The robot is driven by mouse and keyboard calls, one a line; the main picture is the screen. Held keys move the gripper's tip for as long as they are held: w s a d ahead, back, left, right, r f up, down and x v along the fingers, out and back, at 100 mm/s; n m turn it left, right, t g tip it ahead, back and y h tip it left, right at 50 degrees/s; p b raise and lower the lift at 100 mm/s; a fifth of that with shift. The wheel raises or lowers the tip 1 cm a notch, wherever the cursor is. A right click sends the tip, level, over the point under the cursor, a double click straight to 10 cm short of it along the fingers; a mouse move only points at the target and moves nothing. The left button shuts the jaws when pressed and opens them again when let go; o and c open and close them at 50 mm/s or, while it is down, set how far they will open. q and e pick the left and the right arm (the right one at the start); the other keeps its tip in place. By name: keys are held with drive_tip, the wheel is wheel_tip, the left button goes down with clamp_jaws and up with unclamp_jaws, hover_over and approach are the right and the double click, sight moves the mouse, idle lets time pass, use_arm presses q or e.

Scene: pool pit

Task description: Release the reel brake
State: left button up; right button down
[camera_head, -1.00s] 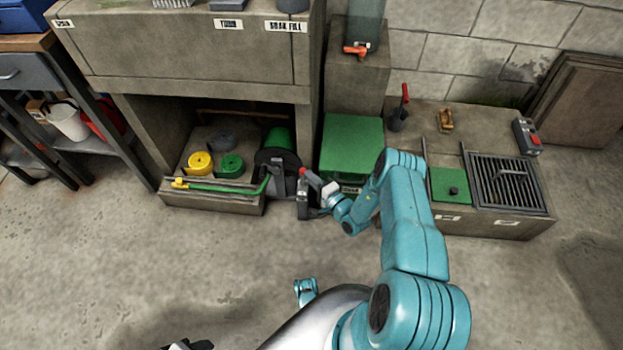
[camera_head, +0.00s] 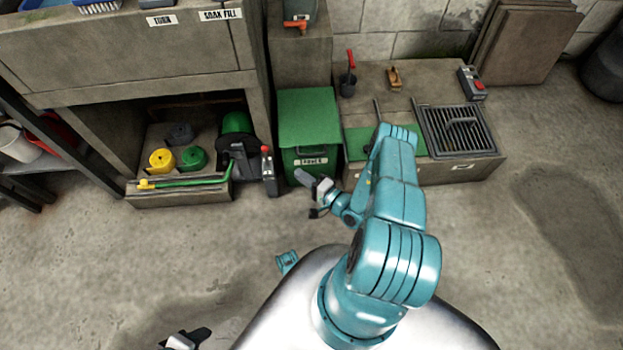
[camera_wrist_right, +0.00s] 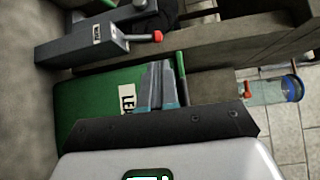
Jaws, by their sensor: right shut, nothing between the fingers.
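The hose reel (camera_head: 240,150) is a dark drum at the right end of the low bay under the concrete bench. A grey brake post (camera_head: 269,176) with a red-tipped lever (camera_head: 265,149) stands at its right side. In the right wrist view the grey brake body (camera_wrist_right: 85,42) carries a white label, and its red knob (camera_wrist_right: 157,36) sticks out to the right. My right gripper (camera_head: 303,178) is shut and empty, right of the post and apart from it. Its fingers (camera_wrist_right: 160,88) point toward the knob's side. A dark piece, apparently my left gripper (camera_head: 188,339), shows at the bottom edge; its jaws are unclear.
A green box (camera_head: 311,128) stands just behind my right gripper. Yellow (camera_head: 161,160) and green (camera_head: 193,158) hose rolls lie in the bay behind a green wand. A grated block (camera_head: 456,130) stands at right. The floor in front is open.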

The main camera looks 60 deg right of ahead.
drive_tip(key=s, duration=0.4)
drive_tip(key=shift+a+r+p, duration=0.1)
drive_tip(key=shift+a+p, duration=0.05)
drive_tip(key=shift+p, duration=0.15)
